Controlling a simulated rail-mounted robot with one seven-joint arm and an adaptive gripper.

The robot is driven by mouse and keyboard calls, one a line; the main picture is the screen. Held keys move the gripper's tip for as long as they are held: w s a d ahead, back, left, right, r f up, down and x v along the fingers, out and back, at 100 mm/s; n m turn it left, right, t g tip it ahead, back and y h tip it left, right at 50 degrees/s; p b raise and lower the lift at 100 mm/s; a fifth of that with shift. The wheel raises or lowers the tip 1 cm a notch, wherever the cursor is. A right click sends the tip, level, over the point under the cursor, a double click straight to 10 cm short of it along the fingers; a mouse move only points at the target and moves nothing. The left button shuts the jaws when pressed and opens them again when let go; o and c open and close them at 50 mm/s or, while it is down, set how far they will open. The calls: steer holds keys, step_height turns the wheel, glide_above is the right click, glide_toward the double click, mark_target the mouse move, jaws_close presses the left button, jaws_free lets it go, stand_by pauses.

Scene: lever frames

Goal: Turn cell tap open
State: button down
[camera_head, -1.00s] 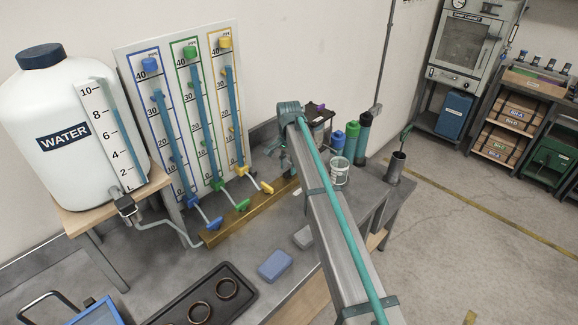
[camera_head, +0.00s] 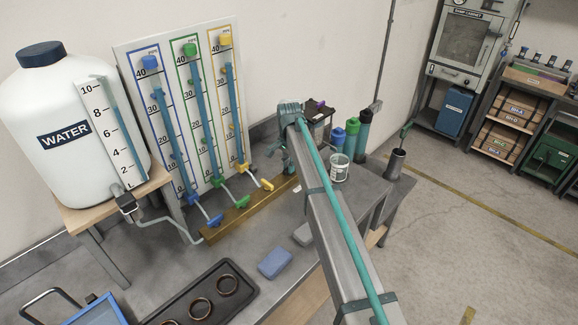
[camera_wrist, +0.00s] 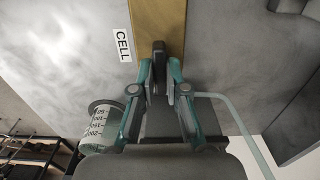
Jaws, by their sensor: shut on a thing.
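In the wrist view, the cell tap's dark lever (camera_wrist: 158,52) stands at the end of the brass manifold bar (camera_wrist: 160,14). A white label reading CELL (camera_wrist: 123,45) lies just left of it. My gripper (camera_wrist: 160,70) has its two teal-and-grey fingers on either side of the lever, closed on it. In the head view the brass bar (camera_head: 225,222) runs along the bench below the gauge board. My arm hides the cell tap there, and the grip itself is not clear.
Blue (camera_head: 208,221), green (camera_head: 236,203) and yellow (camera_head: 261,184) levers stick out along the bar. A graduated beaker (camera_head: 340,168) stands right of my arm and shows close to my gripper in the wrist view (camera_wrist: 102,119). A blue sponge-like block (camera_head: 275,263) lies on the bench.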

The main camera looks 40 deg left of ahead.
steer(key=n+b, duration=0.2)
steer(key=n, duration=0.2)
steer(key=shift+f+n, duration=0.1)
steer(key=shift+n, duration=0.2)
steer(key=n+b, duration=0.1)
steer(key=n, duration=0.3)
steer(key=shift+n+b, duration=0.3)
steer(key=shift+b, duration=0.1)
steer(key=n+b, duration=0.1)
steer(key=n, duration=0.3)
steer(key=shift+n, duration=0.3)
steer(key=shift+n+b, duration=0.45)
steer(key=shift+n, duration=1.65)
steer(key=c, duration=1.2)
jaws_free()
